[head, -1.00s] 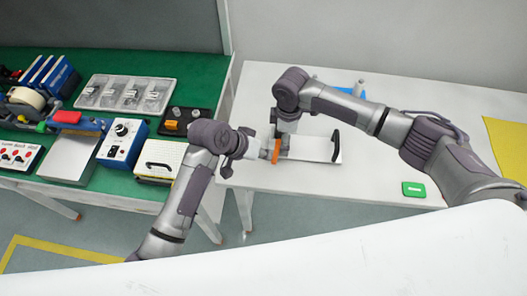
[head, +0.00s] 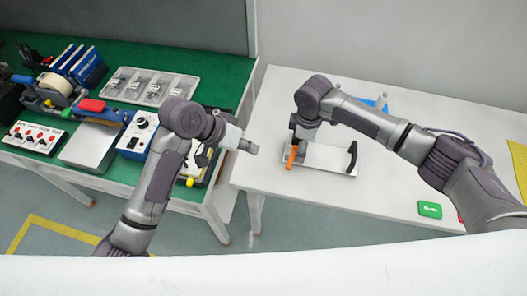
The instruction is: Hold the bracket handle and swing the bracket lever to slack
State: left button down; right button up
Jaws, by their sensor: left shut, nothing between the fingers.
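The bracket (head: 324,157) is a pale flat plate on the white table. Its black arched handle (head: 352,157) stands at the right end. Its orange lever (head: 291,157) is at the left end, lying roughly across the plate's length. My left gripper (head: 254,149) is shut and empty, left of the lever and apart from it. My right gripper (head: 297,136) reaches down at the plate's left end, close behind the lever. Its fingers are small and partly hidden, so I cannot tell whether they hold anything.
A green-topped bench (head: 222,72) on the left carries a parts tray (head: 150,87), a blue control box (head: 137,135) and other gear. A green block (head: 429,209) lies at the white table's front right. A blue item (head: 377,103) stands behind my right forearm. The table's front middle is clear.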

aim_at(292, 158)
jog(key=shift+w, duration=0.1)
pick_arm(q)
jog(key=f+n+t+h, duration=0.1)
jog(key=f+n, duration=0.1)
jog(key=d+f+n+t+h, duration=0.1)
jog(key=f+n+t, duration=0.1)
jog(key=n, duration=0.1)
jog(key=w+d+f+n+t, duration=0.1)
jog(key=f+n+t, duration=0.1)
jog(key=shift+f+n+h, duration=0.15)
jog(key=shift+n+h, duration=0.25)
jog(key=s+n+t, duration=0.1)
jog(key=s+a+f+n+t, duration=0.1)
jog(key=s+f+n+t+h, duration=0.1)
jog(key=n, duration=0.1)
jog(key=shift+s+a+f+t, duration=0.1)
jog(key=shift+a+t, duration=0.15)
jog(key=shift+t, duration=0.05)
jog(key=s+a+n+t, duration=0.3)
jog(key=s+n, duration=0.1)
jog(key=s, duration=0.1)
jog(key=shift+n+t, duration=0.3)
jog(key=x, duration=1)
jog(key=shift+w+d, duration=0.1)
jog(key=shift+w, duration=0.05)
jog(key=s+d, duration=0.1)
jog(key=d, duration=0.2)
jog(key=shift+s, duration=0.35)
jog(key=shift+s+d, duration=0.1)
jog(key=shift+d, duration=0.15)
